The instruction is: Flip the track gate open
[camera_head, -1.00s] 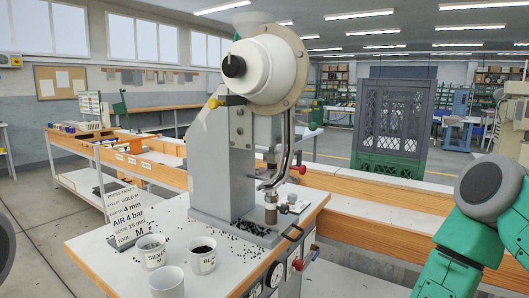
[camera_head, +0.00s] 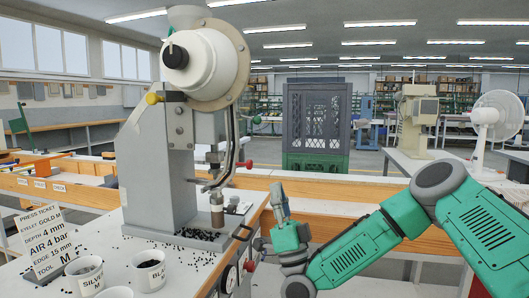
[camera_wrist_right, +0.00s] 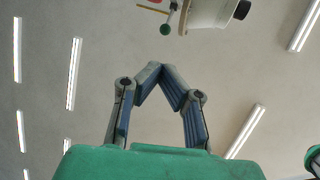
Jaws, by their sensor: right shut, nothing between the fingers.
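The eyelet press (camera_head: 150,170) stands on the bench at left of centre in the head view. Its curved metal track (camera_head: 233,140) runs down from the white drum (camera_head: 205,65). A small green ball (camera_head: 257,119) and a red knob (camera_head: 248,164) stick out to the right beside the track. I cannot tell which part is the gate. My right gripper (camera_head: 277,190) points up, shut and empty, right of the press and apart from it. In the right wrist view its fingertips (camera_wrist_right: 161,67) meet below the drum (camera_wrist_right: 212,12) and a green ball (camera_wrist_right: 165,29). My left gripper is out of view.
White cups (camera_head: 150,272) and a press ticket sign (camera_head: 45,235) stand on the bench front, with black eyelets scattered around. A yellow knob (camera_head: 152,98) juts from the press's left. A wooden-edged counter (camera_head: 345,190) runs behind my right arm. A grey crate (camera_head: 318,115) stands behind it.

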